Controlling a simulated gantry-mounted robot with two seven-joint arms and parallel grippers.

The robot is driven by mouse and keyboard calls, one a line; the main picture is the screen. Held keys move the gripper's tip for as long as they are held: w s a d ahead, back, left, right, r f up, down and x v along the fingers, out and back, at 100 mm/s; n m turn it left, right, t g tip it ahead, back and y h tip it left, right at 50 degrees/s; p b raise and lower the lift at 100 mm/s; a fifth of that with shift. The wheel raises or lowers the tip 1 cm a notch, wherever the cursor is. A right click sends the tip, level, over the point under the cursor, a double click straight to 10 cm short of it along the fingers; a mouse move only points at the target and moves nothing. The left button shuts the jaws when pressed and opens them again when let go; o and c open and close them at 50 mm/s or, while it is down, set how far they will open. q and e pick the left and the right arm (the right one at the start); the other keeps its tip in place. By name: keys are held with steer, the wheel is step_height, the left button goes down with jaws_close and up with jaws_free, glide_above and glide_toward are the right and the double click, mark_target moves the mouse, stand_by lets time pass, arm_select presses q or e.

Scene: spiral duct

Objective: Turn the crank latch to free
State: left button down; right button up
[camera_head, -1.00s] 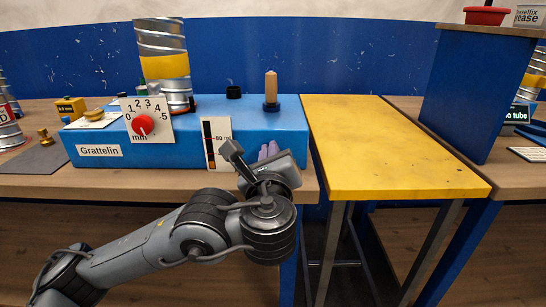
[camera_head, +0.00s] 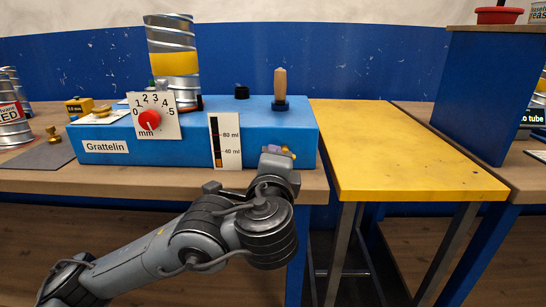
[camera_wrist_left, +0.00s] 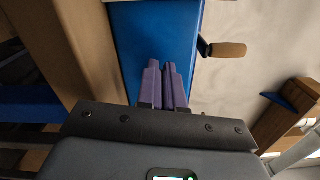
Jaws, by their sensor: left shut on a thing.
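An upright tan handle on a dark base (camera_head: 280,88) stands on the right end of the blue Grattelin machine (camera_head: 195,150). In the left wrist view the tan handle (camera_wrist_left: 226,49) lies to the right of my fingers, clear of them, on a dark arm. My left gripper (camera_head: 284,150) is at the machine's lower right front corner, its purple fingers (camera_wrist_left: 166,85) nearly together. A small orange-tan bit (camera_head: 292,153) shows at the fingertips; what they grip is mostly hidden. I cannot tell which part is the crank latch. My right gripper is out of view.
A spiral metal duct (camera_head: 172,40) with a yellow band rises from the machine. A dial (camera_head: 150,120) and a ml gauge (camera_head: 226,142) are on its front. A clear yellow table (camera_head: 410,150) stands to the right; a blue panel (camera_head: 490,95) is beyond.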

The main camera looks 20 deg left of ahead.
arm_select(q)
steer(key=shift+f+n, duration=0.45)
steer(key=shift+n, duration=0.25)
steer(key=c, duration=1.3)
jaws_free()
steer(key=shift+d+r, duration=0.1)
steer(key=shift+w+d+r, duration=0.1)
